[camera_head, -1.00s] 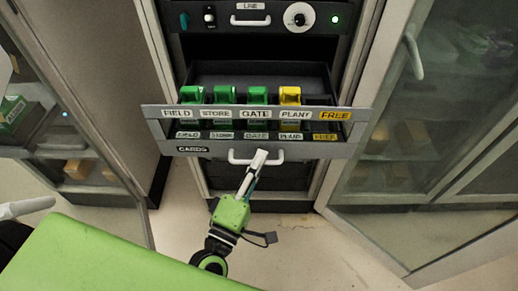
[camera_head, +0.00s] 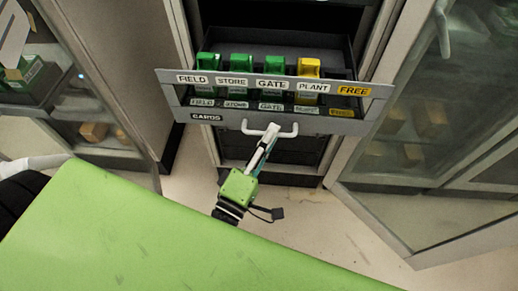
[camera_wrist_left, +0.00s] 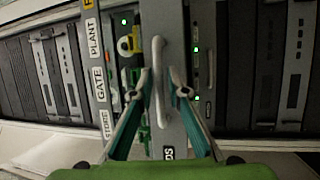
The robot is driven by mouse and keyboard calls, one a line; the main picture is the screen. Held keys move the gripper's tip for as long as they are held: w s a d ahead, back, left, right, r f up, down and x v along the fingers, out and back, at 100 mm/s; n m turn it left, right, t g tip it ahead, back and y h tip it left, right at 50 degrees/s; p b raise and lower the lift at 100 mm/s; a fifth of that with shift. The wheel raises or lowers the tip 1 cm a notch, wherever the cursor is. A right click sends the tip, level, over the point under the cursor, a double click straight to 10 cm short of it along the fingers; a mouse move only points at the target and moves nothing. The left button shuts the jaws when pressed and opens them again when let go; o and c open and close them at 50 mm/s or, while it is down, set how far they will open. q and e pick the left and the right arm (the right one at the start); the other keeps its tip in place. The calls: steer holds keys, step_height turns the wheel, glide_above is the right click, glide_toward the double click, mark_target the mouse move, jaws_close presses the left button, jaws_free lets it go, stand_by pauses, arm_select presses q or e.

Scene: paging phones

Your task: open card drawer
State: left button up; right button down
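The grey card drawer (camera_head: 230,118), labelled CARDS, is pulled out of its cabinet, with its interior showing. Its pale, bar-shaped handle (camera_head: 292,131) is on the lower front; it also runs upright between the fingers in the left wrist view (camera_wrist_left: 158,50). My left gripper (camera_head: 270,133) reaches up to this handle from below. The exact contact is hard to see. My right gripper is not in view.
Several green card holders (camera_head: 240,66) and a yellow one (camera_head: 309,70) stand in the drawer behind word labels. Glass-doored cabinets flank it, the right one (camera_head: 440,130) and the left one (camera_head: 90,80). Bare floor (camera_head: 310,225) lies below the drawer.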

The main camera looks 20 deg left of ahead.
arm_select(q)
steer(key=v, duration=1.1)
steer(key=shift+f, duration=0.1)
step_height(320, 180, down, 35)
steer(key=s+a+m+g+h, duration=0.1)
steer(key=s+m+g, duration=0.1)
steer(key=m+g, duration=0.85)
steer(key=s+a+f+m+g+y, duration=0.1)
steer(key=s+a+f+m+g, duration=0.3)
steer(key=s+f, duration=0.6)
steer(key=s+a+f+m+g+y, duration=0.2)
steer(key=s+a+f+m+g, duration=0.1)
steer(key=s+f, duration=0.8)
steer(key=shift+s+a+f+m+g, duration=0.25)
steer(key=shift+s+a+m+g, duration=0.15)
steer(key=shift+a+g, duration=0.35)
